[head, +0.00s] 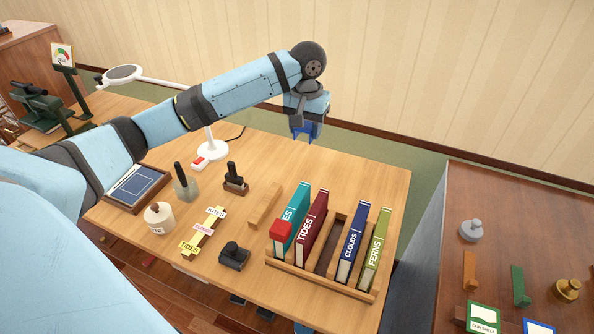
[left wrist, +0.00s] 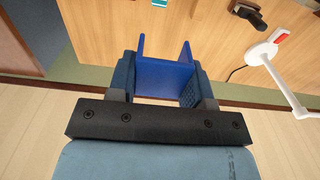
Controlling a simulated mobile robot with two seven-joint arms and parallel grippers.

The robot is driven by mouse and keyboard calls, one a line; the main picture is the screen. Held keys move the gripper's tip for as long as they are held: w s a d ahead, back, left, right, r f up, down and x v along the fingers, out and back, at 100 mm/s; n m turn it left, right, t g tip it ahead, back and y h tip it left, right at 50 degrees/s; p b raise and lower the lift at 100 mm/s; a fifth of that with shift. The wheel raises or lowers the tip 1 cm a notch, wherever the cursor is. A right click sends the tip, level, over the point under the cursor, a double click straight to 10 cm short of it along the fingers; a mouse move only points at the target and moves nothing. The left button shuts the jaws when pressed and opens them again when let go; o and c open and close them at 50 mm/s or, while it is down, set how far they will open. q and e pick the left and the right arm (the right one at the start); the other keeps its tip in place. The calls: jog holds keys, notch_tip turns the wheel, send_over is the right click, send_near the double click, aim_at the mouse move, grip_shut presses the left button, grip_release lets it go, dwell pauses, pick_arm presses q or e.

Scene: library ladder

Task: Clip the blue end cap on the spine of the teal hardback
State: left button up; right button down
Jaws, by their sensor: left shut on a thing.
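The blue end cap (head: 298,131) is a U-shaped piece held in my left gripper (head: 306,122), high above the far edge of the table. In the left wrist view the cap (left wrist: 164,77) sits between the two fingers, its open side away from the palm. The teal hardback (head: 304,197) stands at the left end of a wooden rack (head: 327,281), well below and apart from the gripper. A red block-shaped piece (head: 281,231) covers the lower part of its spine and hides part of the title. My right gripper is not in view.
A maroon book (head: 313,215), an empty slot, a blue book (head: 352,243) and a green book (head: 376,248) share the rack. A wooden block (head: 264,206), stamps and a label strip (head: 204,231) lie left of it. A white lamp (head: 210,147) stands at the back.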

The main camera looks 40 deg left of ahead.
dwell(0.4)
pick_arm(q)
notch_tip(320, 180, down, 5)
jog(key=p, duration=0.9)
send_over(304, 185)
notch_tip(304, 185, down, 7)
jog(key=shift+w+r, duration=0.1)
jog(key=shift+r, duration=0.05)
jog(key=shift+f, duration=0.25)
jog(key=shift+f+b, duration=0.7)
jog(key=shift+b, duration=0.35)
notch_tip(304, 185, down, 3)
jog(key=b, duration=0.4)
jog(key=shift+r, duration=0.1)
jog(key=shift+f+p, duration=0.3)
jog(key=shift+f, duration=1.4)
